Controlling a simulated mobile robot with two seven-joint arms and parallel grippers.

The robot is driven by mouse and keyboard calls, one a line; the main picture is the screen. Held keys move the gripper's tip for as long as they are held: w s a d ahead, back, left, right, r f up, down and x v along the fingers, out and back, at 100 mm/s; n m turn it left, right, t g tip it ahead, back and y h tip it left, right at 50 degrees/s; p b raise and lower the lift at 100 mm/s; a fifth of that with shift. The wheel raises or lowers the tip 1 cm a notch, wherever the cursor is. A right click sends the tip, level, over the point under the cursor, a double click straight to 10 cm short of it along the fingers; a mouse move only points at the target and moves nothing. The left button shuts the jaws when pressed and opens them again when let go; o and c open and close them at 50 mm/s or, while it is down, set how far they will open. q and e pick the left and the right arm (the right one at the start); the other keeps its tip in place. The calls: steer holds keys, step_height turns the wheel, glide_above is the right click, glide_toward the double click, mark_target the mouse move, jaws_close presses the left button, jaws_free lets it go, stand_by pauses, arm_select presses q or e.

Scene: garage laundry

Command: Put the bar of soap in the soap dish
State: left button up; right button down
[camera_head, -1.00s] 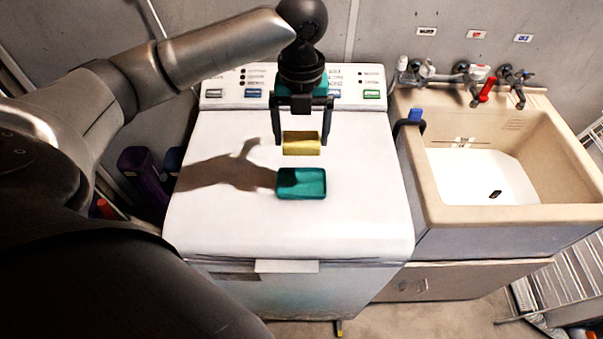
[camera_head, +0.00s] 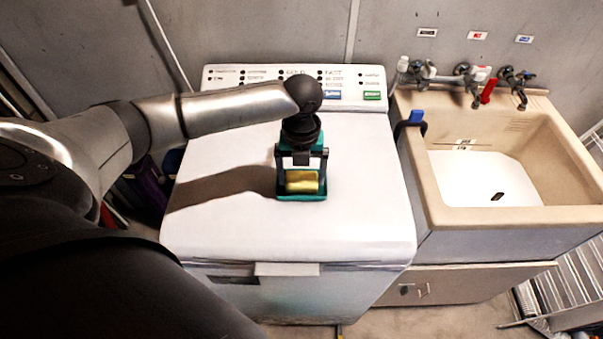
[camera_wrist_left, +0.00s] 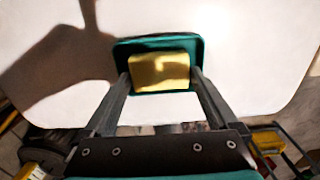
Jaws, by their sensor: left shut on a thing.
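The yellow bar of soap (camera_head: 302,182) is held between the fingers of my left gripper (camera_head: 302,185), which is shut on it. The teal soap dish (camera_head: 302,198) lies on the white top of the washer, directly under the soap. In the left wrist view the soap (camera_wrist_left: 159,71) sits within the outline of the dish (camera_wrist_left: 124,48), with the fingers at its two sides. The soap appears at or just above the dish floor; I cannot tell whether it touches. My right gripper is not in view.
The white washer top (camera_head: 350,215) is otherwise clear around the dish. A beige utility sink (camera_head: 440,200) with taps stands to the right. A dark hook-like item with a blue end (camera_head: 416,117) is at the sink's left edge. A wall stands behind.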

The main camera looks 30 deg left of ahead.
mark_target(302, 180)
arm_select(q)
steer(key=shift+f, duration=0.15)
steer(key=o, duration=1.2)
steer(key=shift+o, duration=0.2)
step_height(302, 180, up, 12)
steer(key=p, duration=0.1)
steer(key=shift+r, duration=0.2)
